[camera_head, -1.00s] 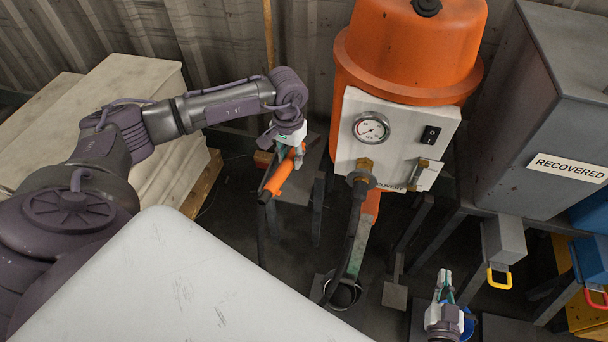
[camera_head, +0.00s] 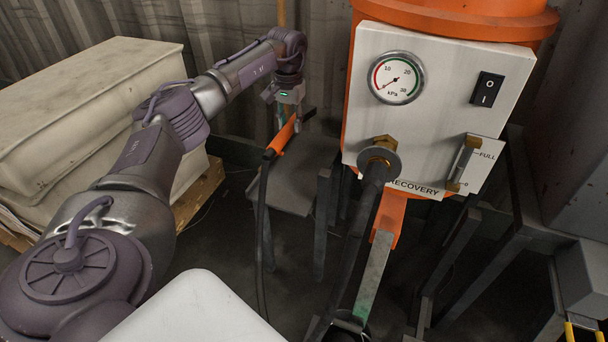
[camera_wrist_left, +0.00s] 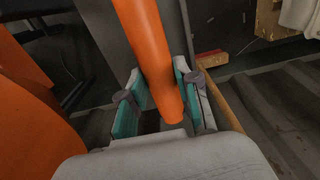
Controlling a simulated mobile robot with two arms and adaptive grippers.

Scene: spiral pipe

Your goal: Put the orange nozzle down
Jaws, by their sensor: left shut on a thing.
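The orange nozzle (camera_head: 284,136) is held tilted in my left gripper (camera_head: 287,112), beside the orange recovery machine. A dark hose (camera_head: 262,215) hangs from its lower end. In the left wrist view the nozzle (camera_wrist_left: 150,50) lies between the teal-padded fingers of my left gripper (camera_wrist_left: 160,92), which is shut on it. A dark grey stand (camera_head: 305,178) is just below and to the right of the nozzle; I cannot tell whether they touch.
The orange machine's white panel (camera_head: 440,90) with a gauge and switch stands close to the right. A second thick hose (camera_head: 360,225) runs down from it. Pale slabs (camera_head: 80,100) on a wooden pallet lie to the left. A corrugated wall (camera_head: 225,25) is behind.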

